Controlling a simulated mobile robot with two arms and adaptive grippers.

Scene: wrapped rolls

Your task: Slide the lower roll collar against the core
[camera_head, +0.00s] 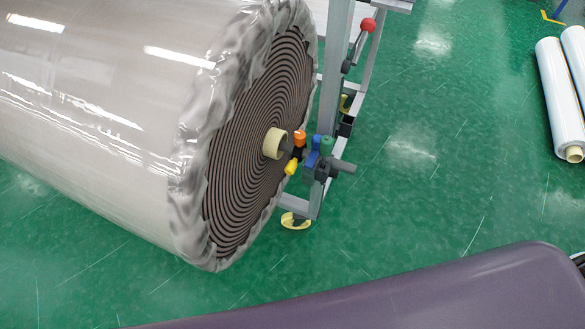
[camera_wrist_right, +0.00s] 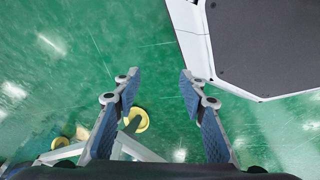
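The large wrapped roll (camera_head: 90,85) lies at the left of the head view, its dark spiral end facing right. Its cream core (camera_head: 273,143) sticks out from the middle of that end. The dark collar, with an orange knob (camera_head: 299,138) and a yellow handle (camera_head: 291,167), sits on the shaft just right of the core. Whether it touches the core I cannot tell. My right gripper (camera_wrist_right: 157,75) is open and empty in the right wrist view, with only green floor between its fingertips. Neither gripper shows in the head view.
A grey stand (camera_head: 337,75) with a red-ball lever (camera_head: 367,25) rises behind the shaft. A blue and green clamp (camera_head: 318,158) holds the shaft end. Thin white rolls (camera_head: 560,95) lie far right. A purple rounded surface (camera_head: 450,300) crosses the bottom. Green floor between is clear.

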